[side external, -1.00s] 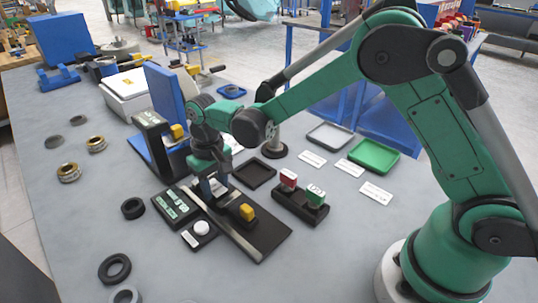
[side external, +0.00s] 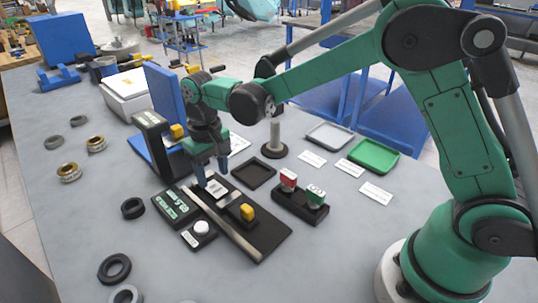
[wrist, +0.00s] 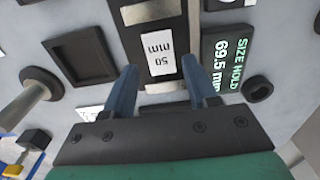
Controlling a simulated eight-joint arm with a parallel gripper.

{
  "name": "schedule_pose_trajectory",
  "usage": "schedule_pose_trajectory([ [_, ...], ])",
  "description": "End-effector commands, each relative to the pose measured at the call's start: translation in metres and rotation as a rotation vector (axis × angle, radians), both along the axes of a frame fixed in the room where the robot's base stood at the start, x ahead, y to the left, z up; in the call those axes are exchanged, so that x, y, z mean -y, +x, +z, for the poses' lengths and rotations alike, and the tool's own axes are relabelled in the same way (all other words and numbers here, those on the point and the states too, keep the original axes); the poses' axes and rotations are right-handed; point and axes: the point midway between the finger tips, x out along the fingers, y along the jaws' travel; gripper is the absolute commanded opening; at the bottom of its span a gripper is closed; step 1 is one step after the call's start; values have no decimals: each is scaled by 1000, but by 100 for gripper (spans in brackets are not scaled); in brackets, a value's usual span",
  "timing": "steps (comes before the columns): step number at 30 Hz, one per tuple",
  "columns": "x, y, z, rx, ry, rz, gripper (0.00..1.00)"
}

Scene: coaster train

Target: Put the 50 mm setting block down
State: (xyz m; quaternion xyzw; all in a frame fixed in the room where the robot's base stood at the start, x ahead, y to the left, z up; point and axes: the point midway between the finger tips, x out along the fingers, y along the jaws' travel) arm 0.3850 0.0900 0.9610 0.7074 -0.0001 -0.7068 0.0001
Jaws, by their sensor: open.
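The 50 mm setting block (side external: 217,188), with a white label, sits at the far end of the black gauge base (side external: 270,237) with its steel strip. In the wrist view its label (wrist: 158,52) reads "50 mm" upside down. My gripper (side external: 211,172) is just above the block, with its blue fingers apart. In the wrist view the open gripper (wrist: 160,88) has one finger on each side of the label, and nothing is held between them. The block's lower edges are partly hidden in the side view.
A display box (wrist: 228,62) reads "SIZE HOLD 69.5 mm". A yellow knob (side external: 247,212) stands on the base. A black rack (side external: 300,207) holds red-topped and green-topped blocks. An empty black tray (side external: 255,174) and a post (side external: 275,137) stand nearby. Black rings (side external: 133,208) lie at left.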

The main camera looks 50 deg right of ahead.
Motion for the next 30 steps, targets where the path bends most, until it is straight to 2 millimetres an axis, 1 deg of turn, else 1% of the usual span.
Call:
schedule_pose_trajectory([
  [1,0,0,13,0,0,0,52],
  [3,0,-1,29,0,0,0,52],
  [7,0,0,55,0,0,0,52],
  [12,0,0,76,0,0,0,52],
  [17,4,-4,87,17,4,-1,52],
  [20,14,-14,96,69,14,-2,52],
  [23,31,-32,107,157,27,-4,52],
  [24,38,-41,110,198,31,-5,52],
  [27,54,-64,113,304,35,-5,52],
  [30,68,-87,109,406,31,-4,52],
])
